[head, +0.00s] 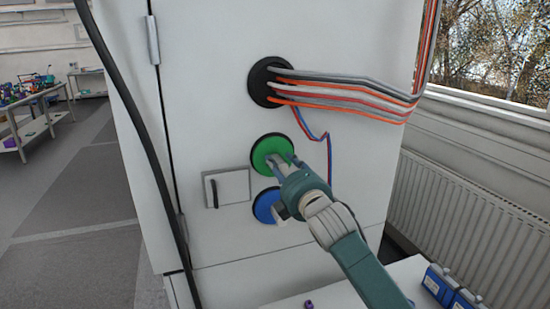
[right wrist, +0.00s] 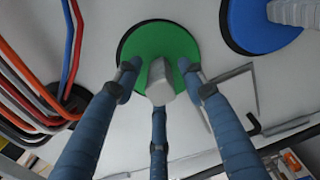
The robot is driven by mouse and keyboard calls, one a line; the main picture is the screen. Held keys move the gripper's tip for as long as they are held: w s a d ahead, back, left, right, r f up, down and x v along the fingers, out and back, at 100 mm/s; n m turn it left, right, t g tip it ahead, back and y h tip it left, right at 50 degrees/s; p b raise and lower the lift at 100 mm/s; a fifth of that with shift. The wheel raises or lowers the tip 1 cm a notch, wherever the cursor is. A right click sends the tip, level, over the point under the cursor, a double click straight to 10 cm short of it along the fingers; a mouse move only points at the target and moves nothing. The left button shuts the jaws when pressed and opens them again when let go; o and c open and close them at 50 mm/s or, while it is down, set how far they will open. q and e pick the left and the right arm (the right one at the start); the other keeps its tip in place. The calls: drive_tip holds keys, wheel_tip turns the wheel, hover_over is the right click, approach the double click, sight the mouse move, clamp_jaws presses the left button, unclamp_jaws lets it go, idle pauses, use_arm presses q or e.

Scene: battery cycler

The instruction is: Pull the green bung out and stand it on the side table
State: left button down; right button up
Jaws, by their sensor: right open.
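The green bung (head: 264,146) sits in a dark-rimmed round port in the side of the white cabinet. In the right wrist view its green disc (right wrist: 182,40) carries a pale grey knob (right wrist: 160,80) that sticks out towards me. My right gripper (head: 283,162) is in front of the green bung. In the right wrist view its fingers (right wrist: 159,88) are open and spread around the knob; whether they touch it I cannot tell. The side table's white top (head: 335,299) shows in part at the bottom right, partly behind my right arm. My left gripper is not in view.
A blue bung (head: 263,206) sits just below the green one. Cables (head: 340,88) leave a port above. A small panel with a black handle (head: 226,188) is to the left. Blue boxes (head: 440,284) and a small purple object (head: 308,304) are on the side table.

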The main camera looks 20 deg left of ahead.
clamp_jaws()
drive_tip(key=shift+r, duration=0.1)
drive_tip(key=shift+s+d, duration=0.1)
drive_tip(key=shift+s, duration=0.1)
drive_tip(key=shift+s+d+p, duration=0.3)
drive_tip(key=shift+s+p, duration=0.05)
drive_tip(key=shift+p, duration=0.05)
drive_tip(key=shift+s+d+p, duration=0.2)
drive_tip(key=shift+s+p, duration=0.1)
drive_tip(key=shift+s, duration=0.05)
idle(0.6)
drive_tip(key=shift+s+d, duration=0.25)
drive_tip(key=shift+p+v, duration=1.3)
drive_tip(key=shift+v, duration=1)
